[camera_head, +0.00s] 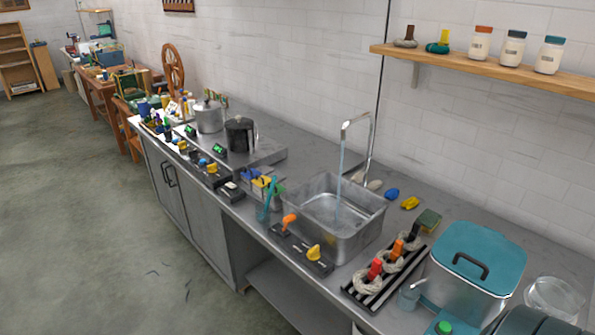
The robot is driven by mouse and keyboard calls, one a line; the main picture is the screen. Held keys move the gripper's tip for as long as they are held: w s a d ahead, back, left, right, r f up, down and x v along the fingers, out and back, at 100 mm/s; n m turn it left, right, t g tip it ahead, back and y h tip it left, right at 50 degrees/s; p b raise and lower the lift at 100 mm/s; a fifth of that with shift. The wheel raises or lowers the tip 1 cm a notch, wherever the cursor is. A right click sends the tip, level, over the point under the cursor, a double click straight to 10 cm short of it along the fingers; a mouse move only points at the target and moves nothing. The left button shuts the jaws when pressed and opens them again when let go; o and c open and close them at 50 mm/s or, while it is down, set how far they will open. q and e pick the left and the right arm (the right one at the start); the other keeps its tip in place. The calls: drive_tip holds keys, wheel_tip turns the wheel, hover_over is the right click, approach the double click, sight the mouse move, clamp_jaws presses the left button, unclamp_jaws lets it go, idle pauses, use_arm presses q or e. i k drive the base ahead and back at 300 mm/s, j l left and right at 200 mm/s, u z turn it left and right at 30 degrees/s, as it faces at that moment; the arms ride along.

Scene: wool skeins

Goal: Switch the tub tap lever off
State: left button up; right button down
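A steel tub (352,238) stands on the metal counter. A bent chrome tap (370,135) arches over it, and a thin stream of water (340,180) falls from its spout into the tub. In front of the tub is a dark control strip (300,246) with an orange lever (288,221) and a yellow lever (314,252). The orange lever leans up to the right; the yellow one looks more upright. I cannot read any labels, so I cannot tell which lever belongs to the tap.
A striped rack (372,298) with skeins and coloured tags, and a teal-lidded steel container (443,274), stand right of the tub. A teal cup (264,213) stands left of the levers. More lever panels and pots (240,134) line the counter. Floor (90,220) at left is clear.

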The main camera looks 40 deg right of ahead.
sight(288, 218)
drive_tip(key=z, duration=1.4)
